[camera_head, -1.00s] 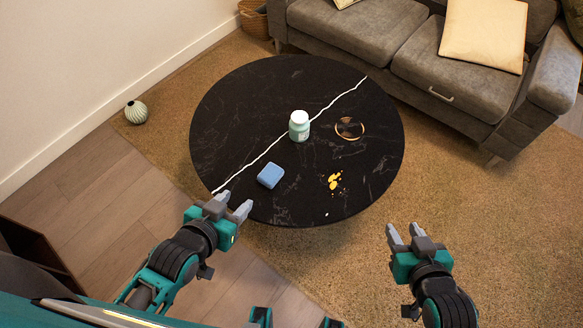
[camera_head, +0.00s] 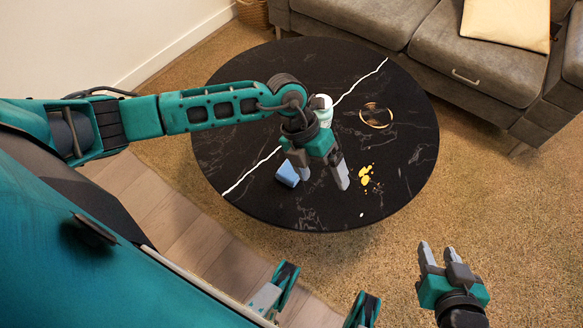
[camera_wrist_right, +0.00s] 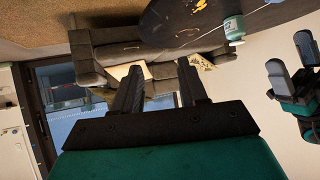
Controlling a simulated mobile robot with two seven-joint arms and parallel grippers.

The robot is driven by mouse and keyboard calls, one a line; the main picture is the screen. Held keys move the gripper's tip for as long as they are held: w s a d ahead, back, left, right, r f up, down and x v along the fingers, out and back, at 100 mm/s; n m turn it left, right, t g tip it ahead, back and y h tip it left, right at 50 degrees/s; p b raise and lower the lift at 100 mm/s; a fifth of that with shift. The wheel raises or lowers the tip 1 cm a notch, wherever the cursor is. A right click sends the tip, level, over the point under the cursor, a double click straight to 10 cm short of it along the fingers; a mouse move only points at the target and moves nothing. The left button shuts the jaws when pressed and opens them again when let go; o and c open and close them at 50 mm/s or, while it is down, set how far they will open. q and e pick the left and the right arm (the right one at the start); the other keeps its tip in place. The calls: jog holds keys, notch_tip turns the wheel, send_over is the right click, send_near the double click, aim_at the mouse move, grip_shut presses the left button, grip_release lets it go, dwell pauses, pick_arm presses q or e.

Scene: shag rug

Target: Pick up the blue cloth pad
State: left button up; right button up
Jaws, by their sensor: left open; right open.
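The blue cloth pad (camera_head: 287,174) lies on the black round table (camera_head: 235,172) near its front left, partly hidden by my left gripper. My left gripper (camera_head: 324,180) is open, pointing down above the table. One finger overlaps the pad in the head view and the other is to its right. I cannot tell whether it touches the pad. My right gripper (camera_head: 440,254) is open and empty, off the table's front right side. Its fingers also show in the right wrist view (camera_wrist_right: 160,92), with nothing between them.
A pale green bottle (camera_head: 323,107) with a white cap stands behind my left gripper. Yellow crumbs (camera_head: 366,177) and a round coaster (camera_head: 376,116) lie to its right on the table. A grey sofa (camera_head: 455,55) stands behind. The table's right side is clear.

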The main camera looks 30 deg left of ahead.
pick_arm(q)
jog(key=w+a+f+t+y+b, duration=0.15)
jog(key=w+a+y, duration=0.3)
jog(key=a, duration=0.55)
jog(key=y+b, duration=0.1)
jog(key=b, duration=0.1)
send_over(290, 171)
jog(key=s, duration=0.1)
jog(key=shift+g, duration=0.25)
jog(key=f, duration=0.7)
jog(key=shift+a, duration=0.4)
jog(key=f, duration=0.1)
jog(key=f+b, duration=0.1)
jog(key=f, duration=0.1)
jog(key=w+f+b, duration=0.1)
jog(key=f, duration=0.1)
jog(key=shift+d+f, duration=0.2)
jog(key=shift+d, duration=0.15)
jog(key=shift+f, duration=0.3)
jog(key=c, duration=1.1)
jog(key=shift+c, duration=0.2)
jog(key=shift+r, duration=0.15)
notch_tip(290, 171, up, 20)
jog(key=p, duration=0.5)
jog(key=shift+p, duration=0.3)
